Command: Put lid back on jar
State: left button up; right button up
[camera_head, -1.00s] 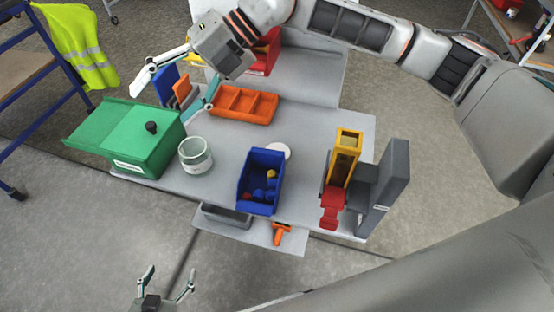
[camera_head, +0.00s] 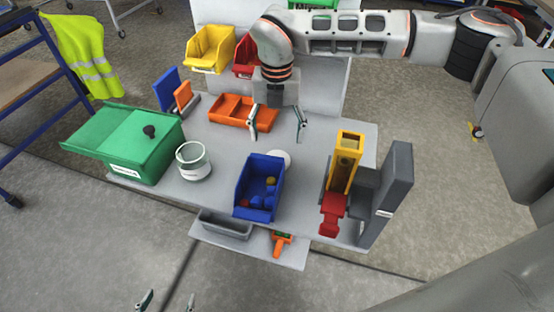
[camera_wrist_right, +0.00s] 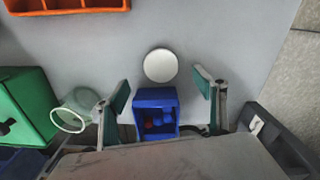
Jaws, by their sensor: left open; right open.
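The jar (camera_head: 193,163), a clear glass cylinder with an open top and a white label, stands upright beside the green box. The white round lid (camera_head: 284,157) lies flat on the table, partly hidden by the blue bin in the head view. It shows whole in the right wrist view (camera_wrist_right: 160,65), where the jar (camera_wrist_right: 74,112) is at left. My right gripper (camera_head: 277,138) is open and empty above the table, behind the lid in the head view. In its wrist view the lid lies between and beyond the fingertips. My left gripper (camera_head: 169,297) is open at the bottom edge, mostly cut off.
A blue bin (camera_head: 243,191) with small balls stands right against the lid's near side. A green box (camera_head: 133,150) is left of the jar. An orange tray (camera_head: 225,113) lies behind, and a yellow-red dispenser (camera_head: 343,170) stands at right. Bare table separates jar and bin.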

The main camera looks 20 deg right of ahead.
aim_at(277, 154)
jog(key=shift+f, duration=1.2)
jog(key=shift+f, duration=0.1)
notch_tip(277, 154, down, 5)
jog(key=shift+s+f, duration=0.1)
jog(key=c, duration=0.8)
